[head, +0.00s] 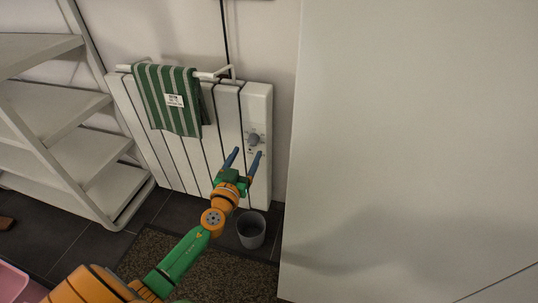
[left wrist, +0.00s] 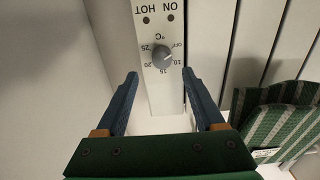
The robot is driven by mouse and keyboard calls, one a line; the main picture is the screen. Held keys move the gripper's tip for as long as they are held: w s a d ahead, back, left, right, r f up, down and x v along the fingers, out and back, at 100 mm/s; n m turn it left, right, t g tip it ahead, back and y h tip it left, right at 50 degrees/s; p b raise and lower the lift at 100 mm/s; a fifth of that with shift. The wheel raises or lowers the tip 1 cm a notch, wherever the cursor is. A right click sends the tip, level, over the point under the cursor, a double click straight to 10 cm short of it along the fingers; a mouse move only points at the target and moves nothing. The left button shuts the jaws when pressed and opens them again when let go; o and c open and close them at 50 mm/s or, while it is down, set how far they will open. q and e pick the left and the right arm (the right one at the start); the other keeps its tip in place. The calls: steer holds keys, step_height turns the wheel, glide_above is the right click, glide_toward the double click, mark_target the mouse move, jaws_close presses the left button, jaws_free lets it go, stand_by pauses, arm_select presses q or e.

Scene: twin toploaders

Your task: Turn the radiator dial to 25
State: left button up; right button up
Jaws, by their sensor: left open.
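The radiator (head: 180,150) is a white panel on the wall, with a control strip on its right side. The grey round dial (head: 253,139) sits on that strip. In the left wrist view the dial (left wrist: 162,56) shows upside down, with marks OFF, 10, 15, 20 and 25 around it. A pale mark on the knob seems to face the 10 side, but I cannot read it surely. My left gripper (head: 246,153) is open and empty just below and in front of the dial. Its two blue fingers (left wrist: 160,74) point toward the dial, one to each side, apart from it. My right gripper is out of view.
A green striped towel (head: 170,100) hangs on the radiator rail, left of the dial. A grey bin (head: 251,230) stands on the floor below. White shelves (head: 60,120) are at left. A large white surface (head: 410,130) closes off the right side.

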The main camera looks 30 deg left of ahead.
mark_target(251, 142)
arm_select(q)
steer(key=x, duration=0.5)
steer(key=shift+w+a+b, duration=0.3)
steer(key=shift+w+b, duration=0.05)
steer(key=shift+b, duration=0.05)
jaws_close()
